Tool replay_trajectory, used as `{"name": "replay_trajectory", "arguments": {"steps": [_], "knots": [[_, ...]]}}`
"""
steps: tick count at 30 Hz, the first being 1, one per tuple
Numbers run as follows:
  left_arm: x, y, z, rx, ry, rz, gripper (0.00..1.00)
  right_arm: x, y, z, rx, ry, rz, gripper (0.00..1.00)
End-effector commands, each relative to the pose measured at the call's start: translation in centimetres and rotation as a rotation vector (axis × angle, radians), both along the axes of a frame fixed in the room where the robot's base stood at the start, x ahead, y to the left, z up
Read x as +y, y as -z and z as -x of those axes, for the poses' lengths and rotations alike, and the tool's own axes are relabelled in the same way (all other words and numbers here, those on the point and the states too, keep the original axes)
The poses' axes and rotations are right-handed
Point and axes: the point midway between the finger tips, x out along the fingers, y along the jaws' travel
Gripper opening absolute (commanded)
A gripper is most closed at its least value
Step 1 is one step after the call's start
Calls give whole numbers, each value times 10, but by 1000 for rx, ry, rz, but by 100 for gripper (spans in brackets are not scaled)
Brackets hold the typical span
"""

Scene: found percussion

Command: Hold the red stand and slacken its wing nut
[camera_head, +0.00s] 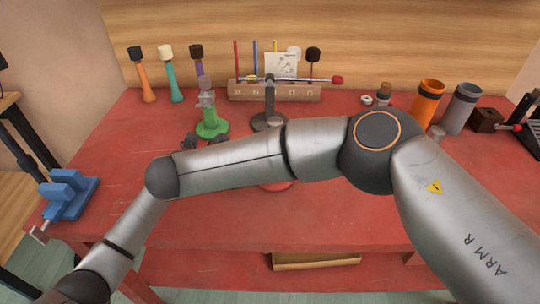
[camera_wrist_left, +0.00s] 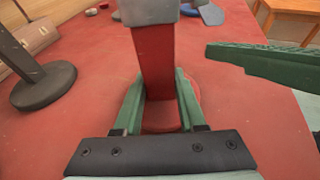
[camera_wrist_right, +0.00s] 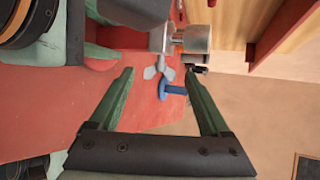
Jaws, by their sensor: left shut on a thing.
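The red stand has a flat red post (camera_wrist_left: 154,65) rising from a round red base (camera_wrist_left: 160,118), with a grey block (camera_wrist_left: 150,11) on top in the left wrist view. My left gripper (camera_wrist_left: 158,86) is shut on the post, one green finger on each side. In the head view my right arm hides most of the stand; part of its base (camera_head: 277,186) shows. A grey wing nut (camera_wrist_right: 158,68) is beside a metal clamp (camera_wrist_right: 182,38) in the right wrist view. My right gripper (camera_wrist_right: 159,76) is open, with the wing nut appearing between its fingertips; contact is not visible.
A green stand (camera_head: 212,129) and a black stand (camera_head: 268,122) stand behind my right arm. A blue vise (camera_head: 68,194) sits at the table's left edge. Mallets, a wooden rack (camera_head: 290,93) and an orange cup (camera_head: 427,98) line the back. The red table's front (camera_head: 330,230) is clear.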

Motion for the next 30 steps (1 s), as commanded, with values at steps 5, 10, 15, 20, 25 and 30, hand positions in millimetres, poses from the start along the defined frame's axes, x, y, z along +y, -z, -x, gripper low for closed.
{"name": "replay_trajectory", "arguments": {"steps": [5, 10, 15, 20, 25, 30], "knots": [[0, 1, 0, 1, 0, -2, 9, 0, 0, 0, 0, -1, 0, 82], [0, 1, 0, 1, 0, -2, 9, 0, -7, 0, -2, -1, -1, 82], [0, 1, 0, 1, 0, -2, 9, 0, -36, -1, -5, 0, -2, 82], [0, 1, 0, 1, 0, -2, 9, 0, -68, 0, -5, -1, -1, 82], [0, 1, 0, 1, 0, -2, 9, 0, -91, 0, -3, 0, -1, 82], [0, 1, 0, 1, 0, -2, 9, 0, -100, 0, 0, 0, 0, 82]]}}
